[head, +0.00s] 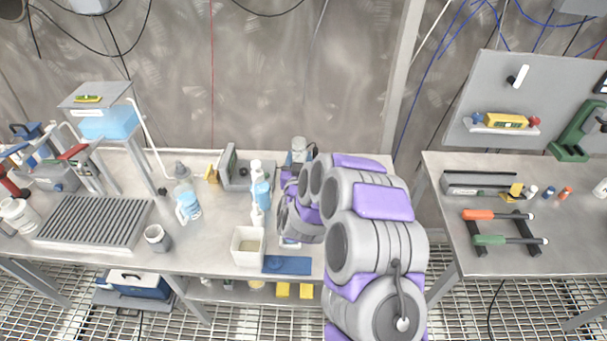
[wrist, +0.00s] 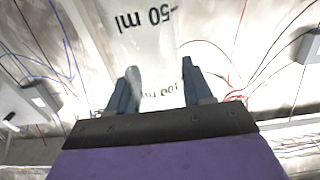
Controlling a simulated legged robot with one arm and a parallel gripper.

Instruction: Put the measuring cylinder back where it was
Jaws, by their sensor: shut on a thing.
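In the wrist view, a clear measuring cylinder (wrist: 150,50) with dark markings, "50 ml" the plainest, stands between the two grey fingers of my gripper (wrist: 160,82). The fingers are shut on it, one on each side. A lower marking is partly hidden and blurred. The cylinder runs out of the top of the picture, so its ends do not show. In the head view my arm covers the gripper, and I cannot clearly tell the held cylinder there.
The left bench holds a clear vessel (head: 298,146), white bottles (head: 257,192), a wash bottle (head: 187,202), a white square container (head: 247,247), a blue mat (head: 287,265) and a ribbed tray (head: 95,221). The right bench (head: 445,215) holds tools. A post (head: 405,80) stands between the benches.

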